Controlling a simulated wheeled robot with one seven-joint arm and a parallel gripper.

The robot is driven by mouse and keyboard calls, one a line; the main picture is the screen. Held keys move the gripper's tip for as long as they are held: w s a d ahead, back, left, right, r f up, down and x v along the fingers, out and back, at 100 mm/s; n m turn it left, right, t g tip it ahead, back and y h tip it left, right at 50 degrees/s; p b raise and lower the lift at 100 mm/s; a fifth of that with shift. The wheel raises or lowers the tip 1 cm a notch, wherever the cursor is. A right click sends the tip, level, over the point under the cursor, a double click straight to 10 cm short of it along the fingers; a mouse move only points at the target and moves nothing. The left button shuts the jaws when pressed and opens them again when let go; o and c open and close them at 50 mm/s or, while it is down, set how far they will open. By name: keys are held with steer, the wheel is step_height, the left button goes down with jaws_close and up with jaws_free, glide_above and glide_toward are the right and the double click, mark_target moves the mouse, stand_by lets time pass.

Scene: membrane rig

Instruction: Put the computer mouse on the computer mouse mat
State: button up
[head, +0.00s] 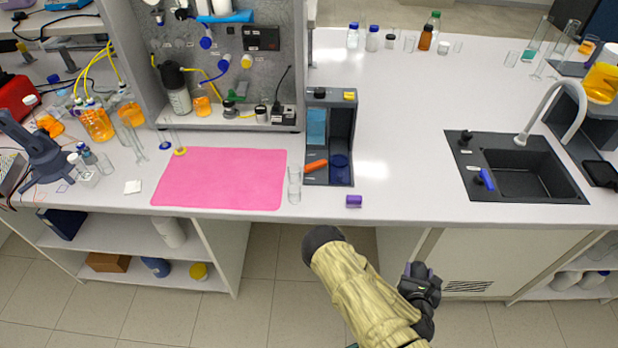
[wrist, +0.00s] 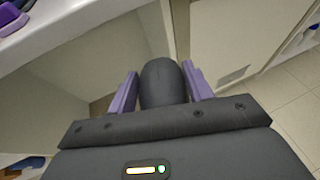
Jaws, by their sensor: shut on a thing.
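The pink mat (head: 222,178), which I take to be the computer mouse mat, lies flat on the white bench at left of centre, and its visible surface is bare. My gripper (head: 424,272) is in front of the bench, low and to the right of the mat, clear of the bench top. In the wrist view its two purple fingers (wrist: 161,82) are shut on a dark grey rounded thing, the computer mouse (wrist: 162,88). In the head view the mouse cannot be made out clearly from the dark gripper.
A small purple block (head: 354,201) lies at the bench's front edge. A dark open bin (head: 343,135) and glass tubes (head: 294,184) stand right of the mat. A black sink (head: 536,172) is at the right. Bench between bin and sink is clear.

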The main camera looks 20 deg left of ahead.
steer(key=shift+a, duration=0.3)
